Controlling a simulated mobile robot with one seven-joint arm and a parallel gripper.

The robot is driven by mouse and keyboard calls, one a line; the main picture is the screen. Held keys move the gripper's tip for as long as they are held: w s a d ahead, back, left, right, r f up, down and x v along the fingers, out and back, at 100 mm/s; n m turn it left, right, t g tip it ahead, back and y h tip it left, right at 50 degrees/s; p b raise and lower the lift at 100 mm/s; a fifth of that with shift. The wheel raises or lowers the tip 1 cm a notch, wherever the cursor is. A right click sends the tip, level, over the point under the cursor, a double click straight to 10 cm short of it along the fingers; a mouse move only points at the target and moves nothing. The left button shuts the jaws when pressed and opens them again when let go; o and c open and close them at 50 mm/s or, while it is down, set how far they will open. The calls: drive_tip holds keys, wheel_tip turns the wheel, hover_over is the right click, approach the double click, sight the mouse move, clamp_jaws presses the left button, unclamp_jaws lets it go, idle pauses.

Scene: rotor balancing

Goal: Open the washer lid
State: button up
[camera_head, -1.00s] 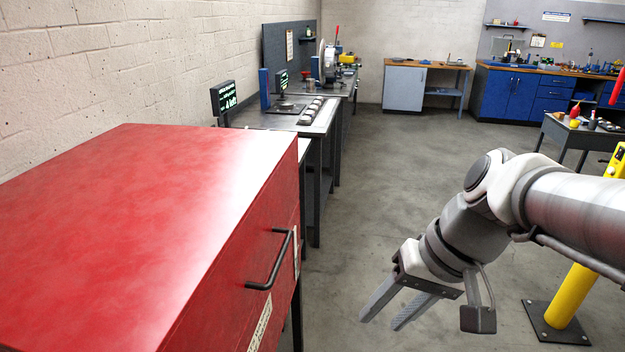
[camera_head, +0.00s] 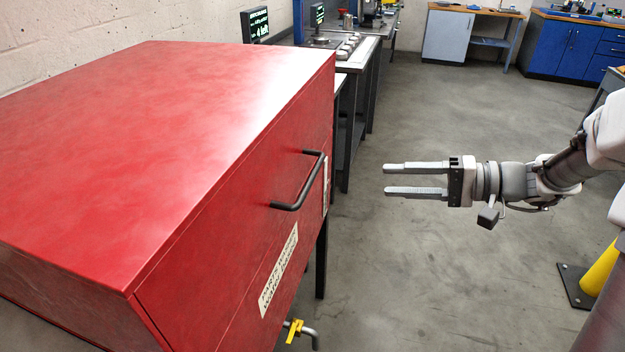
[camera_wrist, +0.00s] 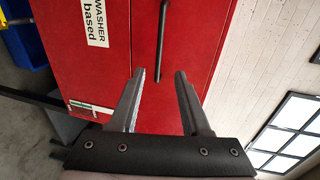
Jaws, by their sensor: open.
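The red washer (camera_head: 170,130) fills the left of the head view, with its lid closed flat on top. A black bar handle (camera_head: 316,184) sticks out from its front face, below the lid's edge. My gripper (camera_head: 388,180) is open and empty, to the right of the handle and apart from it, with its fingers pointing at the washer. In the wrist view the handle (camera_wrist: 163,40) stands ahead of the gap between the open fingers (camera_wrist: 160,88), against the red front.
A label (camera_head: 278,270) and a yellow valve lever (camera_head: 293,330) are on the washer's lower front. A bench with a small screen (camera_head: 255,24) stands behind it. A yellow post (camera_head: 600,270) stands at right. The floor (camera_head: 440,270) between washer and post is clear.

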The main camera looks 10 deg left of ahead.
sight(311, 177)
drive_tip(key=b+x, duration=0.2)
drive_tip(key=x, duration=1.5)
clamp_jaws()
idle(0.8)
